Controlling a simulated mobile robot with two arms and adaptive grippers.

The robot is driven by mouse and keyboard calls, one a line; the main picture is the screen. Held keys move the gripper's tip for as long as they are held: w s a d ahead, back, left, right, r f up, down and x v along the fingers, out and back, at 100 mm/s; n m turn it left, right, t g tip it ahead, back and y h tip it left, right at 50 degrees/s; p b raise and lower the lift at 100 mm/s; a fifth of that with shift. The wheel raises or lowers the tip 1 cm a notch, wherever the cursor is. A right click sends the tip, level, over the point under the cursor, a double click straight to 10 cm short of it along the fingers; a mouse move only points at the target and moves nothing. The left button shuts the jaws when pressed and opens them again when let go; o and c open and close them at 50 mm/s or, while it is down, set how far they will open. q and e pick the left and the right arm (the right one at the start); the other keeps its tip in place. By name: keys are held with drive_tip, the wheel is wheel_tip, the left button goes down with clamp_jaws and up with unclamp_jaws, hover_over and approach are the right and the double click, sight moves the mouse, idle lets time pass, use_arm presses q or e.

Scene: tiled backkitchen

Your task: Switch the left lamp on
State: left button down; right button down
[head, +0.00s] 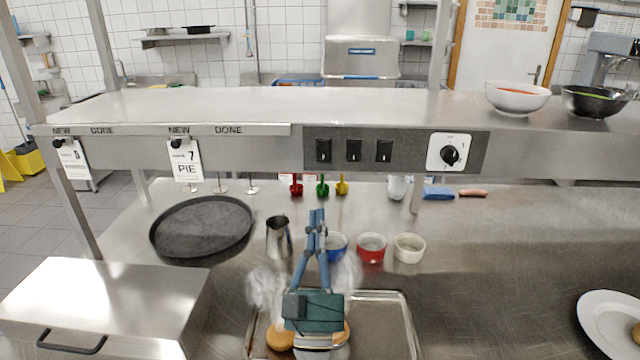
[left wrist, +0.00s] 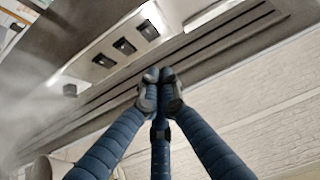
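A dark panel on the front edge of the steel shelf holds three black rocker switches: left (head: 323,150), middle (head: 354,150) and right (head: 384,150). They also show in the left wrist view, in reversed order, with the left switch (left wrist: 148,30) at the upper right. No lamp is clearly recognisable, and I cannot tell whether one is lit. My left gripper (head: 316,213) has its blue fingers together and empty, below and in front of the left switch, apart from it. In the left wrist view its fingertips (left wrist: 160,76) meet below the switches. My right gripper is not in view.
A white knob plate (head: 450,152) sits right of the switches. Bowls (head: 517,97) stand on the shelf. Below are a black pan (head: 202,227), a metal jug (head: 278,238), small cups (head: 371,247) and a tray (head: 399,327). Steam rises around my left gripper.

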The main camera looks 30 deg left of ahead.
sight(322, 148)
use_arm(q)
drive_tip(key=p+x, duration=0.1)
drive_tip(key=x, duration=0.3)
drive_tip(key=w+f+p+x, duration=0.1)
drive_tip(key=p+x, duration=0.1)
drive_tip(key=x, duration=0.2)
drive_tip(key=f+p+x, duration=0.1)
drive_tip(key=x, duration=0.3)
drive_tip(key=shift+w+a+r+p, duration=0.1)
drive_tip(key=shift+w+a+p, duration=0.15)
drive_tip(key=shift+a+p, duration=0.1)
drive_tip(key=shift+w+a, duration=0.2)
drive_tip(key=shift+w, duration=0.1)
